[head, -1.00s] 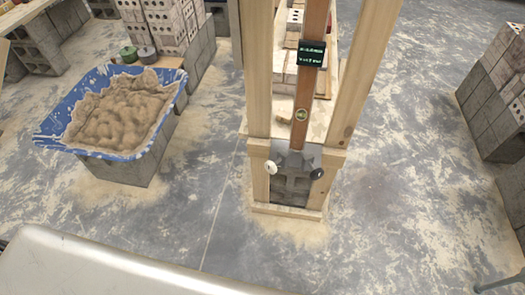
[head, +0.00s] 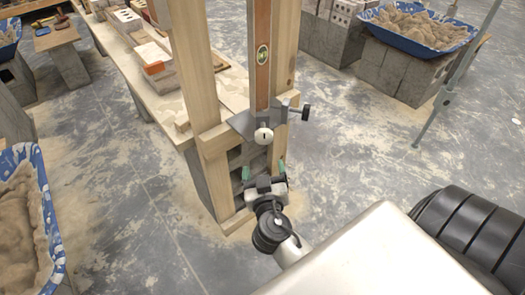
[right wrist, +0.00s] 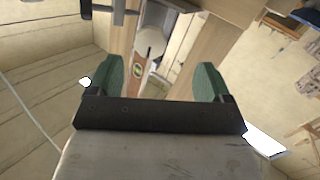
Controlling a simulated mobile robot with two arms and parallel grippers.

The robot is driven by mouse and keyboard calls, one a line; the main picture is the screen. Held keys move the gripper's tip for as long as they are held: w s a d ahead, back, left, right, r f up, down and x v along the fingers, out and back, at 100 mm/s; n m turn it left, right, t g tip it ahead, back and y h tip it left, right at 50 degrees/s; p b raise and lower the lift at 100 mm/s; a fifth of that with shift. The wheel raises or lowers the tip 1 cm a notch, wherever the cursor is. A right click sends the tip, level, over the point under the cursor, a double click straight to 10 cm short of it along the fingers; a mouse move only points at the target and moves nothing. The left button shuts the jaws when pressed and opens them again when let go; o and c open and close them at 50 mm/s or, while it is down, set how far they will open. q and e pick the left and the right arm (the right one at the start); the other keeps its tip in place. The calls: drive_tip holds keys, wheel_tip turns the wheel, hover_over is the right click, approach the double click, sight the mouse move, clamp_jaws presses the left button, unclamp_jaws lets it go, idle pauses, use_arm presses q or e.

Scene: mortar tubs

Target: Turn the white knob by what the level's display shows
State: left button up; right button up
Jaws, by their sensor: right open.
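The white knob (head: 263,136) sits on the front of a grey metal bracket at the foot of the upright brown level (head: 262,75). The level has a yellow-green vial; its display is outside the head view. My right gripper (head: 264,172) is just below the white knob, its green-tipped fingers open and empty, apart from the knob. In the right wrist view, the pale round knob (right wrist: 150,42) shows beyond and between the open fingers (right wrist: 161,82), with the level's vial behind it. My left gripper is not in view.
A black knob (head: 305,112) sticks out to the right of the bracket. Wooden posts (head: 195,70) flank the level. A plank table (head: 145,55) with bricks runs behind left. Blue mortar tubs (head: 425,28) stand around. Open floor lies right.

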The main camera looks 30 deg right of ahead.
sight(264, 140)
use_arm(q)
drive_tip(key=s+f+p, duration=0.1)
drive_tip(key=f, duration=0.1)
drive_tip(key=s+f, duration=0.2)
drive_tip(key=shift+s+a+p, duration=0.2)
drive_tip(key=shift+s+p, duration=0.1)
drive_tip(key=shift+p, duration=0.1)
use_arm(e)
drive_tip(key=shift+m+h, duration=0.3)
drive_tip(key=x, duration=0.3)
drive_tip(key=r+x, duration=0.1)
drive_tip(key=x, duration=0.3)
drive_tip(key=r+x, duration=0.1)
drive_tip(key=x, duration=0.3)
drive_tip(key=shift+s+d, duration=0.25)
drive_tip(key=shift+d, duration=0.05)
drive_tip(key=c, duration=0.9)
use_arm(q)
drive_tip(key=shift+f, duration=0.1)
use_arm(e)
drive_tip(key=shift+f, duration=0.1)
